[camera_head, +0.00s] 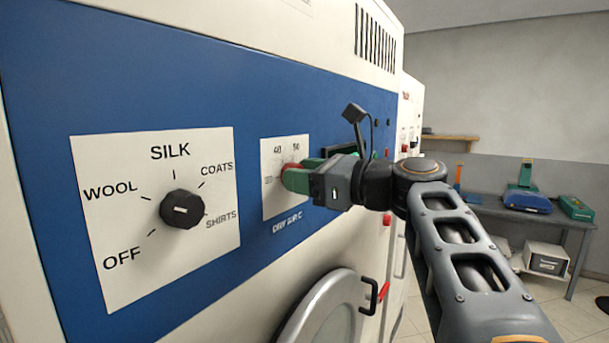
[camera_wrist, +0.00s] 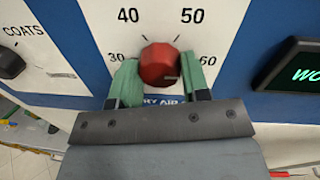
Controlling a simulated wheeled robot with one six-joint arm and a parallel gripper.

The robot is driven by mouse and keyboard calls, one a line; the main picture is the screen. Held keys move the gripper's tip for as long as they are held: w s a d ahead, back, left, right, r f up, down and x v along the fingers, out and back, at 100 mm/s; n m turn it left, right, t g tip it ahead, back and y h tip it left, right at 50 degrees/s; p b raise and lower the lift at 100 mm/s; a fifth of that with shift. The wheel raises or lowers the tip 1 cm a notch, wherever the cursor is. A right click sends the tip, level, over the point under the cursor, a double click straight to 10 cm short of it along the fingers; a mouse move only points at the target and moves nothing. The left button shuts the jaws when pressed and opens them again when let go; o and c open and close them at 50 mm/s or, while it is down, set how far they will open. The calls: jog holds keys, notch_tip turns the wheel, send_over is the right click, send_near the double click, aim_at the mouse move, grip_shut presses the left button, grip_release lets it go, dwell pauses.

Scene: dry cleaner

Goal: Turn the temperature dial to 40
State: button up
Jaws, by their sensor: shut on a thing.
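The red temperature dial (camera_wrist: 160,62) sits on a white plate (camera_wrist: 205,12) marked 30, 40, 50 and 60. It also shows in the head view (camera_head: 291,167), mostly covered by my gripper. My gripper (camera_wrist: 160,72) has its green fingers on the left and right sides of the dial and is shut on it. In the wrist view the 40 mark is up and to the left of the dial, and the 50 mark up and to the right. A small pale mark shows low on the dial's right side; I cannot tell the exact setting.
A black program dial (camera_head: 181,209) with fabric labels is left on the same blue panel (camera_head: 120,70). A dark display with green letters (camera_wrist: 295,68) is right of the temperature plate. A round door (camera_head: 325,310) is below. A grey table (camera_head: 490,209) stands at right.

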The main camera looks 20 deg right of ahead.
jog(key=shift+s+a+f+n+t+h+b, duration=0.1)
jog(key=shift+n+h+b, duration=0.25)
jog(key=shift+n+b, duration=2.55)
jog(key=shift+w+a+f+n+t+h+b, duration=0.1)
jog(key=shift+n+h+b, duration=0.7)
jog(key=shift+n, duration=3.7)
jog(key=shift+s+n+t+y+b, duration=0.1)
jog(key=shift+n+b, duration=2.3)
jog(key=shift+n, duration=1.3)
jog(key=o, duration=0.9)
jog(key=b+v, duration=0.1)
jog(key=v, duration=1.2)
jog(key=shift+s+d+r, duration=0.1)
jog(key=shift+s+d, duration=0.05)
jog(key=shift+s, duration=0.25)
